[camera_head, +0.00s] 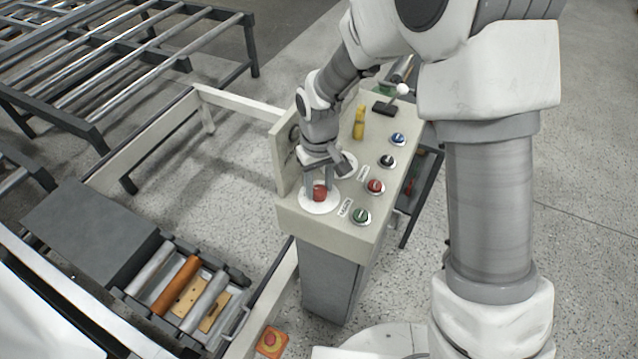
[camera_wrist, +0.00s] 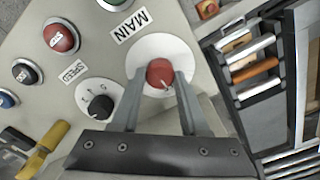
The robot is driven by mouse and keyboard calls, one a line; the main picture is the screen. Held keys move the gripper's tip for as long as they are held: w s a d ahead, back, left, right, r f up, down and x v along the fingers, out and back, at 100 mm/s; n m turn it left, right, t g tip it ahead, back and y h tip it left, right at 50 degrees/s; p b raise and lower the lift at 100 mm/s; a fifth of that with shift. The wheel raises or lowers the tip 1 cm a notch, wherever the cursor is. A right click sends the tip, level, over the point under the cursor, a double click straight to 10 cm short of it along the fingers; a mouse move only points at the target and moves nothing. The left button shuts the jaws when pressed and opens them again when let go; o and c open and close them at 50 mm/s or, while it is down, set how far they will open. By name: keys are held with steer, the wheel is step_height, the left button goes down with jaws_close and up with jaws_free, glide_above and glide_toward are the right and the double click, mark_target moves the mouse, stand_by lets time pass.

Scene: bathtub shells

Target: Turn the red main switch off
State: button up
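The red main switch (camera_head: 320,192) is a round knob on a white disc at the near left corner of the panel's top. In the wrist view the red knob (camera_wrist: 160,74) sits beside the MAIN label, with a small pale mark on its lower edge. My gripper (camera_head: 319,188) points down over it. In the wrist view the fingertips (camera_wrist: 161,78) stand one on each side of the knob, very close to it. I cannot tell whether they press on it or leave a thin gap.
The control panel (camera_head: 293,216) also carries a green button (camera_head: 361,216), a red button (camera_head: 375,186), a black speed dial (camera_wrist: 100,107), a blue button (camera_head: 398,139), a yellow handle (camera_head: 359,124) and a white-knobbed lever (camera_head: 402,89). A raised plate (camera_head: 281,160) edges the panel's left side. Rollers stand left.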

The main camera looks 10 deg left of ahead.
mark_target(319, 190)
steer(key=o, duration=0.4)
step_height(319, 190, up, 18)
steer(key=shift+f+p, duration=0.25)
steer(key=shift+p, duration=0.15)
stand_by(0.4)
